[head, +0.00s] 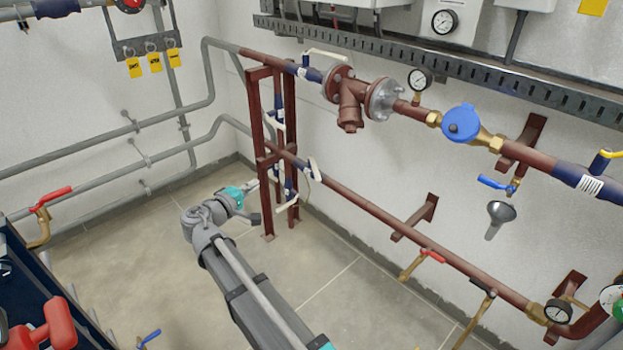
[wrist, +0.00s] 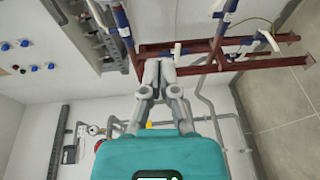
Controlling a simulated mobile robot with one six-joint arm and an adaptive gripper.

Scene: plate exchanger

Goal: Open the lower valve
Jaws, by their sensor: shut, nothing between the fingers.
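Several valves with white lever handles sit on dark blue pipe sections around the dark red frame. One white lever (head: 314,169) is on the lower red pipe, just right of the frame. Others show lower on the frame (head: 287,205); I cannot tell for certain which is the lower valve. In the wrist view, white levers (wrist: 182,50) and (wrist: 269,40) show beyond the fingers. My gripper (wrist: 160,66) is shut and empty, its fingertips overlapping the frame in that view.
The dark red frame (head: 257,115) stands near the room corner. The lower red pipe (head: 362,205) runs right along the wall, with a red-handled valve (head: 432,256) and a gauge (head: 558,311). Grey pipes (head: 90,146) line the left wall.

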